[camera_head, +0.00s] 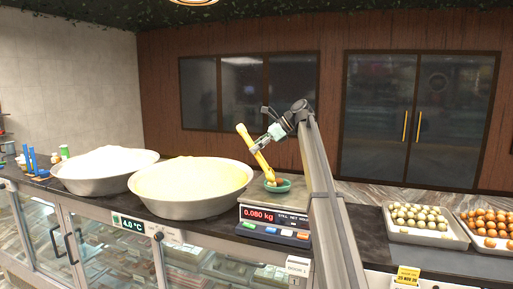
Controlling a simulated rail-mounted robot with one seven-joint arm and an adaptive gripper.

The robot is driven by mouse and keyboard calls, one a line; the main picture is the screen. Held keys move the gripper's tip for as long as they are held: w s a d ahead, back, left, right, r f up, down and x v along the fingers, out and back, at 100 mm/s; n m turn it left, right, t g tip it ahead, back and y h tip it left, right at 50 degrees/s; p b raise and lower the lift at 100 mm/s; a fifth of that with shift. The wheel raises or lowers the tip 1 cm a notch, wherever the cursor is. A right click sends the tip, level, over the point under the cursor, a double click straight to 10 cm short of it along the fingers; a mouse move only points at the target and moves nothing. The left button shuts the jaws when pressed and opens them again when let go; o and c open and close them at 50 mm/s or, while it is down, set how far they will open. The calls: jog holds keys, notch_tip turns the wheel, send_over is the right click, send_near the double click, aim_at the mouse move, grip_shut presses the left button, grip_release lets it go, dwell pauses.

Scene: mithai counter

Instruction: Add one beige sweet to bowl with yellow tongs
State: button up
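My gripper (264,139) is closed around the yellow tongs (262,160) near their upper part. The tongs are tilted, with their lower end at or just over the green bowl (283,187). I cannot tell whether the tips touch the bowl or hold a sweet; the bowl's contents are too small to make out. The bowl stands on the scale (273,220), whose red display reads 0.080 kg. Beige sweets lie in rows on a metal tray (424,239) to the right of my arm.
A second tray (487,247) of orange-brown sweets is at the far right. Two wide metal basins stand left of the scale, one with pale yellow contents (190,177), one with white (103,160). Blue items (31,160) stand at the counter's left end. My arm hides part of the counter.

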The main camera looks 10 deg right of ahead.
notch_tip(320, 180, up, 10)
jog(key=p, duration=0.2)
dwell(0.3)
jog(key=shift+s, duration=0.15)
